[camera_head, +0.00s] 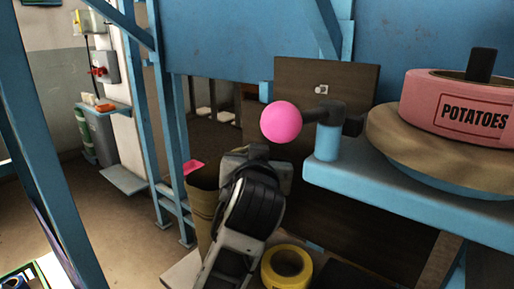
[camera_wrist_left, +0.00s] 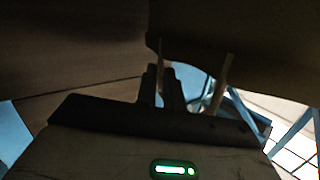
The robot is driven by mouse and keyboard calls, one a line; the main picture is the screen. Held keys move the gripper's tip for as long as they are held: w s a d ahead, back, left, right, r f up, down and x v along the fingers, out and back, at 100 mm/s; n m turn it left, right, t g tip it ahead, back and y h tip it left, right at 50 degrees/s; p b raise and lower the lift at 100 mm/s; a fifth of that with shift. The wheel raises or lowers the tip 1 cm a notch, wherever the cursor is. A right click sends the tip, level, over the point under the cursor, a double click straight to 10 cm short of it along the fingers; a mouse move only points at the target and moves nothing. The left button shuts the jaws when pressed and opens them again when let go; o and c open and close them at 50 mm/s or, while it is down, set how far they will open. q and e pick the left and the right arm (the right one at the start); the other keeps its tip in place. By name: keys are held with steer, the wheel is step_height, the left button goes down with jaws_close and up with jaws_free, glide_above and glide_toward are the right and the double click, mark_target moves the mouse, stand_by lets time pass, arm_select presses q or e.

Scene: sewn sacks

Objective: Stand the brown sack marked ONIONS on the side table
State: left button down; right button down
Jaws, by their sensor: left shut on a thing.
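A brown sack (camera_head: 202,206) shows behind my left arm in the head view, roughly upright. My arm hides much of it and no ONIONS marking is visible. My left gripper (camera_head: 258,156) is at the sack's upper right, and its fingertips are mostly hidden in the head view. In the dark left wrist view, the fingers (camera_wrist_left: 165,88) are close together on a thin edge of the sack, with a large dark shape (camera_wrist_left: 240,35) above them. A pale surface (camera_head: 183,272) lies low beside my arm; I cannot tell whether the sack touches it. My right gripper is out of view.
A yellow ring (camera_head: 287,267) lies right of my arm. A pink ball (camera_head: 281,122) on a dark lever sticks out close above my gripper. A pink POTATOES piece (camera_head: 465,101) sits on the blue shelf (camera_head: 400,195) at right. Blue posts (camera_head: 170,125) stand at left.

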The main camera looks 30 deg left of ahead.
arm_select(q)
steer(key=shift+f+b, duration=0.3)
steer(key=shift+f, duration=1.3)
steer(key=c, duration=1.6)
jaws_free()
steer(key=shift+f, duration=0.4)
steer(key=shift+o, duration=0.3)
steer(key=shift+s+r, duration=0.1)
steer(key=shift+d, duration=0.15)
steer(key=v, duration=0.7)
steer(key=shift+s+b, duration=0.2)
steer(key=shift+b, duration=0.15)
